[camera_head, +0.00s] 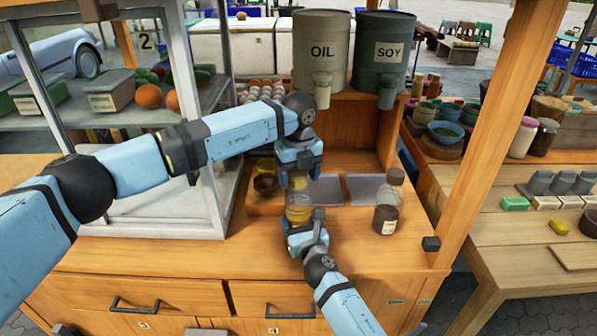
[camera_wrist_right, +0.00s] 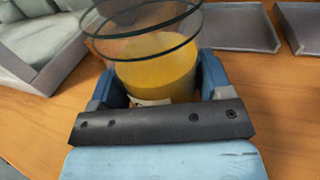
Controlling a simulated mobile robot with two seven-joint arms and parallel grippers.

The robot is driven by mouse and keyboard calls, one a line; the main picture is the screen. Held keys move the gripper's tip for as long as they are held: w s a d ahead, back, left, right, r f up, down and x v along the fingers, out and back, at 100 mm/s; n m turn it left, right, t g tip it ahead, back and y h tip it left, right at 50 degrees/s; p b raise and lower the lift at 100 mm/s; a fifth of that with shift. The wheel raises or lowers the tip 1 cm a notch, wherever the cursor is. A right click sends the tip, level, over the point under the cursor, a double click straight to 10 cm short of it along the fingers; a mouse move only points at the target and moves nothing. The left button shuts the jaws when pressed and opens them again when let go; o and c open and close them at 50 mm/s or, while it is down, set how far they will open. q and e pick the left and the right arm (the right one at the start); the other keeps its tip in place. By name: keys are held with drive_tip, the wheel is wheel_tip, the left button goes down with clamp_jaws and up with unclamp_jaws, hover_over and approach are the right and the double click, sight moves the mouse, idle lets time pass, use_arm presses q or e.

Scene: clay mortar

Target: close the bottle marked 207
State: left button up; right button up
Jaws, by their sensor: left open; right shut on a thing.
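A clear bottle (camera_head: 298,212) with yellow liquid stands upright on the wooden counter. My right gripper (camera_head: 303,230) is shut around its lower body from the front. The bottle (camera_wrist_right: 158,65) also shows in the right wrist view between the fingers of my right gripper (camera_wrist_right: 160,88), with dark rings round its clear upper part. A pale label shows low on it, but its number cannot be read. My left gripper (camera_head: 298,170) is open and points down just above the bottle's top. It hides the mouth, so I cannot tell whether a cap is there.
A dark-filled bottle (camera_head: 386,212) stands to the right. OIL (camera_head: 322,40) and SOY (camera_head: 382,45) containers stand on the shelf above. A glass case is at left; the front counter is clear.

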use_arm(q)
drive_tip(key=c, duration=0.9)
drive_tip(key=m, duration=0.6)
drive_tip(key=shift+m, duration=0.3)
drive_tip(key=shift+c, duration=0.2)
drive_tip(key=m, duration=0.8)
drive_tip(key=shift+m, duration=0.4)
drive_tip(key=m, duration=0.5)
drive_tip(key=shift+m, duration=0.4)
drive_tip(key=o, duration=1.1)
